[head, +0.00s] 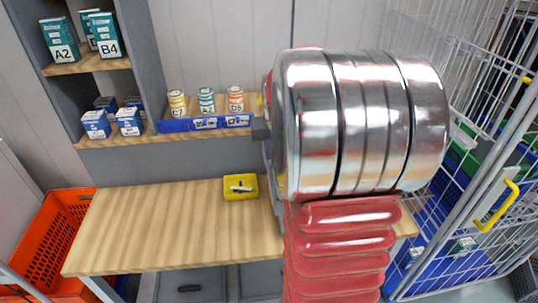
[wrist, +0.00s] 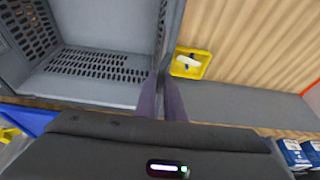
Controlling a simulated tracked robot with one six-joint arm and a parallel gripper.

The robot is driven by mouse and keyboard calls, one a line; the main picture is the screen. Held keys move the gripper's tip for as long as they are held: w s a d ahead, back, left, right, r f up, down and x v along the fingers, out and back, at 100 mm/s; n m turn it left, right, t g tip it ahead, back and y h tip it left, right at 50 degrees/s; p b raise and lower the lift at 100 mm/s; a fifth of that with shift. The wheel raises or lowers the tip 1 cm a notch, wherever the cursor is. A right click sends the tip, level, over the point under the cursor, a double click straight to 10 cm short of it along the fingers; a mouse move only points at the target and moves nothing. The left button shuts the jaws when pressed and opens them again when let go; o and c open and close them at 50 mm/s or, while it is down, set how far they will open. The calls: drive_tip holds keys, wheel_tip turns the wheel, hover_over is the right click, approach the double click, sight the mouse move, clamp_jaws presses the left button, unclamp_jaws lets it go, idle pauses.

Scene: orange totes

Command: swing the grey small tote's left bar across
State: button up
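The grey small tote (wrist: 92,75) fills the upper left of the wrist view, with slotted walls and its inside showing empty. In the head view it is hidden behind my arm. I cannot clearly pick out its left bar from the tote's rims. My gripper (wrist: 161,80) shows in the wrist view as two dark fingers close together at the tote's near right corner. I cannot tell whether they touch the rim or hold anything. In the head view the fingers are hidden behind my arm.
A yellow tray (head: 240,188) with a small item lies on the wooden table (head: 165,225), whose left part is clear. An orange tote (head: 48,240) is at left, a wire cage (head: 480,200) at right.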

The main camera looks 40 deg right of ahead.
drive_tip(key=shift+s+d, duration=0.15)
drive_tip(key=shift+d, duration=0.05)
drive_tip(key=shift+s+d+r, duration=0.35)
drive_tip(key=shift+s+d, duration=0.1)
drive_tip(key=shift+d, duration=0.2)
drive_tip(key=shift+s+d, duration=0.45)
drive_tip(key=shift+d, duration=0.15)
drive_tip(key=shift+s+d+f, duration=0.15)
drive_tip(key=shift+s+d, duration=0.3)
drive_tip(key=shift+d, duration=0.25)
drive_tip(key=shift+s+d, duration=0.1)
